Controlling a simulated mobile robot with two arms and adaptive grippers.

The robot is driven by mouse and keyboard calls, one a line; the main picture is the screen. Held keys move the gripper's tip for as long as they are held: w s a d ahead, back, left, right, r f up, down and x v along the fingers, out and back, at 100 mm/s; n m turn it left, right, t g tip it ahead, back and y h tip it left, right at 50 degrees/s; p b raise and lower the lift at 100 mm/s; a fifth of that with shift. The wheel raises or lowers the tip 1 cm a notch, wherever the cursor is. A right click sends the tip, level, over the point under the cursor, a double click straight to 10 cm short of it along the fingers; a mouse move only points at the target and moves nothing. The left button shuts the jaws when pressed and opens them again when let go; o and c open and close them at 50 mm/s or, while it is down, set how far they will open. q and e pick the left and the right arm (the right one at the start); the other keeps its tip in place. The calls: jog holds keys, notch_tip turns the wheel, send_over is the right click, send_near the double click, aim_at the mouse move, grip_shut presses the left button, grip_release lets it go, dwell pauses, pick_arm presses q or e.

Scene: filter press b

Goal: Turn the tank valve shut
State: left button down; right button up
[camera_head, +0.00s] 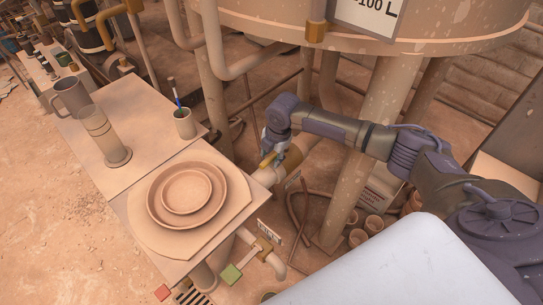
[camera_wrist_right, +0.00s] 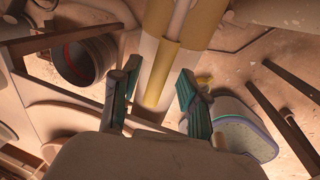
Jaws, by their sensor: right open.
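The tank (camera_head: 360,32) stands at the top of the head view, with a "100 L" sign on it. My right gripper (camera_head: 268,158) is below it, beside the pale pipe end near the table. A small yellow part, probably the tank valve's handle (camera_head: 268,160), shows at its fingers. In the right wrist view a long yellow bar (camera_wrist_right: 160,80) lies along a pale pipe, in line with the gap between the fingers of my open right gripper (camera_wrist_right: 156,98). I cannot tell whether the fingers touch it. My left gripper is out of view.
A table holds a round plate (camera_head: 158,212), a tall cylinder (camera_head: 103,137) and a cup with a brush (camera_head: 184,124). A tank leg (camera_head: 372,130) stands right of the gripper. Pots stand on the floor.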

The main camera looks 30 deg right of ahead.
grip_shut()
dwell(0.5)
